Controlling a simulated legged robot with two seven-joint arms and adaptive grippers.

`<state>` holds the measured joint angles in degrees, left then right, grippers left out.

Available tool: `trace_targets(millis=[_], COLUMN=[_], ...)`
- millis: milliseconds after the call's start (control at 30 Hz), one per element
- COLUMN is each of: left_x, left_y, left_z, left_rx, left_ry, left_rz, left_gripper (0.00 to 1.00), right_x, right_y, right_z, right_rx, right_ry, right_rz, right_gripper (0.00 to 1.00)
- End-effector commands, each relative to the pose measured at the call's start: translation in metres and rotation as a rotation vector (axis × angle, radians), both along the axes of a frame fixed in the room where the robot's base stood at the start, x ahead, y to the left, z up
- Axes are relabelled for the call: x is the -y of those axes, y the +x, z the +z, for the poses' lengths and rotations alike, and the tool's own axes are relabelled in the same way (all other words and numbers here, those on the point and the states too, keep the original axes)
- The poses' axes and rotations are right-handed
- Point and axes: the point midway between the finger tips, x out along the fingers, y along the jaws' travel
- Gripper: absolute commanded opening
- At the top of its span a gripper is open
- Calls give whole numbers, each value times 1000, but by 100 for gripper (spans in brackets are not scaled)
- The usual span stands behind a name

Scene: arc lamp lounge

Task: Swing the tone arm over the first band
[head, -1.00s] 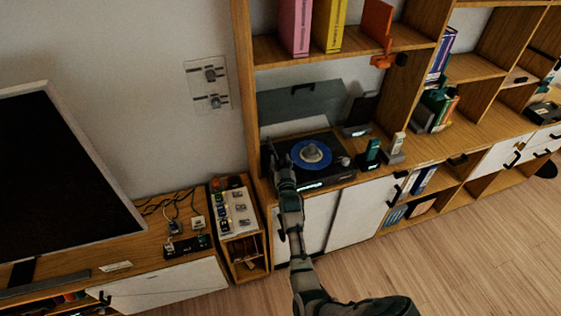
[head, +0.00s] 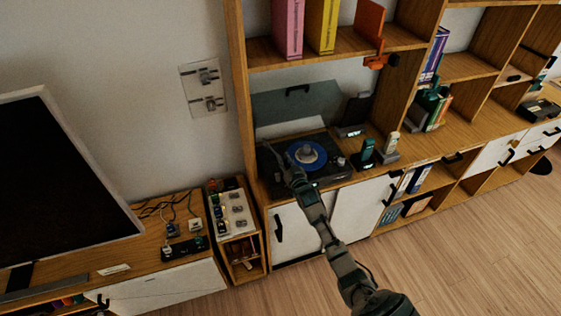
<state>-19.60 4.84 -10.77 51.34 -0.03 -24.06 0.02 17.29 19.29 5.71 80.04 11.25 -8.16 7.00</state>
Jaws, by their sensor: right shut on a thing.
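The turntable (head: 325,176) is a dark, flat unit on the wooden cabinet, with a blue record (head: 318,164) and a pale centre piece (head: 307,150) on it. Its lid (head: 296,107) stands raised behind. My right gripper (head: 291,166) is at the record's left side, over the turntable, shut on a thin part that I take to be the tone arm. The gripper hides most of that part, and I cannot tell how its tip sits relative to the first band. My left gripper is not in view.
A green handset (head: 367,151) and a pale handset (head: 392,143) stand just right of the turntable. A shelf (head: 345,52) with pink and yellow binders hangs above. A narrow box of switches (head: 236,215) and a large dark screen (head: 55,180) are at left.

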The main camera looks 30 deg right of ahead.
Motion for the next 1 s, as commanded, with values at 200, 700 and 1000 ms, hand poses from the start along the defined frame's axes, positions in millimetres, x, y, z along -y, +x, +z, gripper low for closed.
trace_targets(millis=[200, 700, 1000], left_x=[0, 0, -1], left_y=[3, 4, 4], left_z=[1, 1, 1], left_rx=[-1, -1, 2], left_ry=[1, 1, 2], left_rz=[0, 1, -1], left_gripper=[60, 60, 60], right_x=[6, 6, 4], right_y=[0, -1, -13], right_z=[4, 2, -1], right_rx=[3, -1, -4], right_ry=[0, 2, 4], right_rz=[29, 29, 30], right_gripper=[0, 47, 47])
